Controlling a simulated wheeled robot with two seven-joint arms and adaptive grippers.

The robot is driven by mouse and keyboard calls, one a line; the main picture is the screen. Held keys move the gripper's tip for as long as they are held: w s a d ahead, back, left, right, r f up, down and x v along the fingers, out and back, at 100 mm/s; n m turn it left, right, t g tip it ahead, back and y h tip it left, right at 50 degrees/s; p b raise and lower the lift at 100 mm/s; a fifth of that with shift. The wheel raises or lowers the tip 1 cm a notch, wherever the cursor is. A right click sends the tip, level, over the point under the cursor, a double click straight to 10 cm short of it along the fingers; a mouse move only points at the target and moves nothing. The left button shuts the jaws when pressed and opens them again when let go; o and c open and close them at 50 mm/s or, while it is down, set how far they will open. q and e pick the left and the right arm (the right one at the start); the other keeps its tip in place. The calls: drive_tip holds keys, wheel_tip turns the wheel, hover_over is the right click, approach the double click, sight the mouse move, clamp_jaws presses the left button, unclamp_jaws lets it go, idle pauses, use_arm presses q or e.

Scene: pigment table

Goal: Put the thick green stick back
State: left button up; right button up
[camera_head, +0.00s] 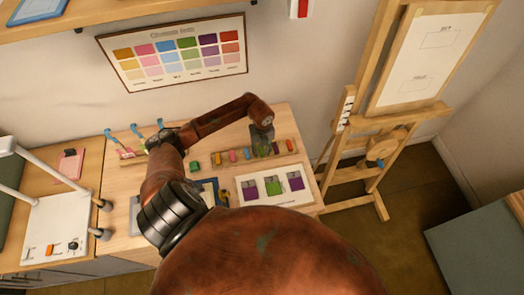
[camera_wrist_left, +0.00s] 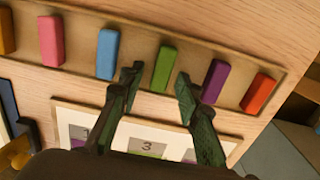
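A green stick (camera_wrist_left: 162,69) lies in the wooden tray (camera_wrist_left: 203,68), between a blue stick (camera_wrist_left: 108,54) and a purple stick (camera_wrist_left: 214,81). My left gripper (camera_wrist_left: 157,80) is open above the tray, its fingertips apart on either side of the green stick's lower part. I see gaps between the stick and both fingers. In the head view my left gripper (camera_head: 262,146) hides that part of the tray (camera_head: 224,164). A short green block (camera_head: 193,166) sits on the table left of the tray. My right gripper is not in view.
The tray also holds orange, pink (camera_wrist_left: 51,40) and red (camera_wrist_left: 258,93) sticks. A white card (camera_head: 256,199) with purple and green swatches lies in front of the tray. A colour chart (camera_head: 176,86) hangs behind; an easel (camera_head: 362,122) stands to the right.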

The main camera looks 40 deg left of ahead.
sight(262, 152)
use_arm(q)
drive_tip(key=shift+r, duration=0.3)
wheel_tip(262, 152, up, 12)
drive_tip(key=b, duration=0.2)
drive_tip(key=shift+f, duration=0.15)
idle(0.3)
